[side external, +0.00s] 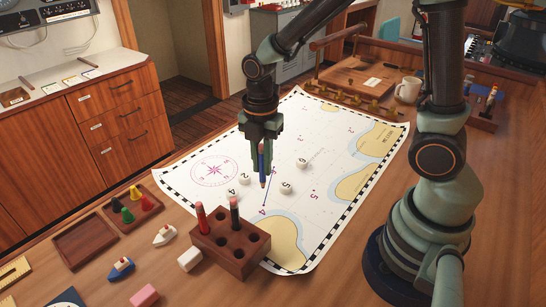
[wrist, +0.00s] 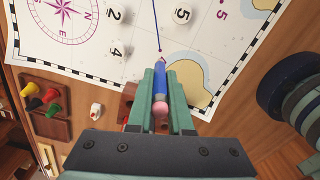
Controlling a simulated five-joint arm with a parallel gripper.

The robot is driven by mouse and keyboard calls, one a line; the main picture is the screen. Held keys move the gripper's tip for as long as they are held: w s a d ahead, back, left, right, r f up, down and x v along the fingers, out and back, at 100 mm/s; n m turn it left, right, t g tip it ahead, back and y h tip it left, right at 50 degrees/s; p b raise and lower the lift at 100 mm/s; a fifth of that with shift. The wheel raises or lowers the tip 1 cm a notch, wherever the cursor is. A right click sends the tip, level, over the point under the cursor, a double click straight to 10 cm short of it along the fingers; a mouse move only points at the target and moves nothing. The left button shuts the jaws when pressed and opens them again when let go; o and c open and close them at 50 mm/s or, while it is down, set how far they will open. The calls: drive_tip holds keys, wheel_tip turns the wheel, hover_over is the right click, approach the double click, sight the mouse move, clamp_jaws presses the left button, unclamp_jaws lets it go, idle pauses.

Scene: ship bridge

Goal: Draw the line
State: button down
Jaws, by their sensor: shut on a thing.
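My gripper (side external: 262,160) is shut on a blue pencil (side external: 262,168), held roughly upright with its tip down over the chart (side external: 225,150). In the wrist view the blue pencil (wrist: 160,85) shows its pink end between the jaws. A thin blue line (wrist: 156,25) runs on the chart to near the pencil tip. The line (side external: 268,193) also shows in the side view, close to a small purple number 4 (side external: 262,211). I cannot tell whether the tip touches the paper. White numbered pieces stand nearby, one marked 5 (side external: 286,187) and one marked 2 (side external: 244,179).
A wooden holder (side external: 248,262) with a red pen (side external: 201,217) and a dark pen (side external: 234,212) stands at the chart's near edge. A tray of coloured pawns (side external: 150,205), small boats and erasers lie left of it.

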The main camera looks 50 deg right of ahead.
wheel_tip(320, 180, up, 12)
drive_tip(key=a, duration=0.1)
drive_tip(key=s+a, duration=0.4)
drive_tip(key=a, duration=0.3)
drive_tip(key=s+a, duration=0.3)
drive_tip(key=a, duration=0.4)
drive_tip(key=shift+s+a+f, duration=0.1)
drive_tip(key=shift+a+f, duration=0.1)
drive_tip(key=shift+f, duration=3.8)
drive_tip(key=shift+a+f, duration=0.15)
drive_tip(key=shift+f, duration=3.85)
drive_tip(key=shift+f, duration=0.6)
drive_tip(key=c, duration=0.8)
unclamp_jaws()
drive_tip(key=shift+o, duration=0.2)
